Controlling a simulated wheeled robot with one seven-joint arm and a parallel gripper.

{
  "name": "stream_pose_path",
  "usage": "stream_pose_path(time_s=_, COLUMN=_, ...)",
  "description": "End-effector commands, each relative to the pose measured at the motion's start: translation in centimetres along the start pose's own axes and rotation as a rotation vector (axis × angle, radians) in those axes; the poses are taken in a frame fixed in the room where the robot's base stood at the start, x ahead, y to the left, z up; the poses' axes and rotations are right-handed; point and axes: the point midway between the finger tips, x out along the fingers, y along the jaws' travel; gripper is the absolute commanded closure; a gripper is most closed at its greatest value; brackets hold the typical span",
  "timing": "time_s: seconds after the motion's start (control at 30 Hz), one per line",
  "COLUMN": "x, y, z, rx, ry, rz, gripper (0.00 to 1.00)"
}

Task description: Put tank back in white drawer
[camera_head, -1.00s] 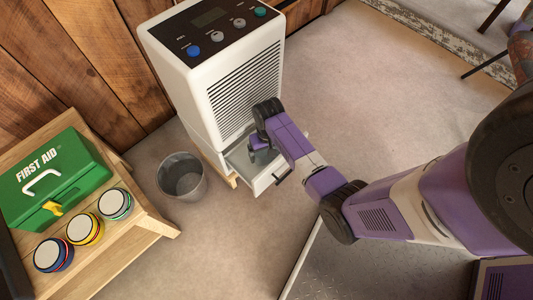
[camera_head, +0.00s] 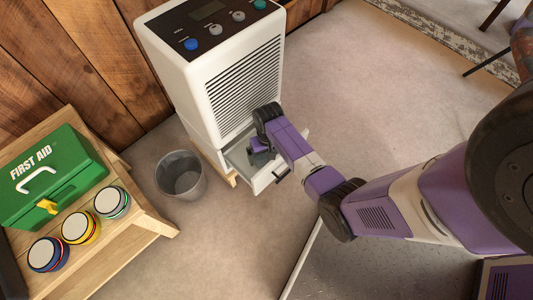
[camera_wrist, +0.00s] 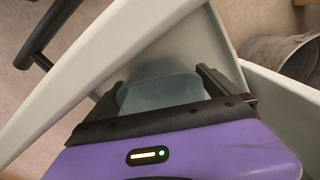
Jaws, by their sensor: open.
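The white drawer (camera_head: 265,178) is pulled out at the base of a white dehumidifier (camera_head: 240,90). Its pale walls (camera_wrist: 205,38) and black handle (camera_wrist: 38,50) show in the wrist view. A translucent grey-blue tank (camera_wrist: 160,94) is low inside the drawer, partly hidden by my gripper. My gripper (camera_wrist: 158,80) is open, with one dark finger on each side of the tank. I cannot tell whether the fingers touch it. In the head view my gripper (camera_head: 261,157) reaches down into the drawer, and the tank is hard to make out there.
A grey bin (camera_head: 181,174) stands on the floor left of the drawer. A wooden bench (camera_head: 125,235) at the left holds a green first aid box (camera_head: 60,180) and several round tins (camera_head: 80,227). The floor right of the dehumidifier is clear.

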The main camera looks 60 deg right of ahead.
Motion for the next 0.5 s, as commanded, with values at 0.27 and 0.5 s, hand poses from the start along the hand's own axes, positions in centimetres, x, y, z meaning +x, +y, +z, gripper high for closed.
stream_pose_path(time_s=0.27, x=-4.8, y=-0.1, z=-0.1, rx=0.0, ry=0.003, rz=-0.001, gripper=0.0)
stream_pose_path(time_s=0.5, x=-9.4, y=0.0, z=0.0, rx=0.0, ry=0.002, rz=0.0, gripper=0.0)
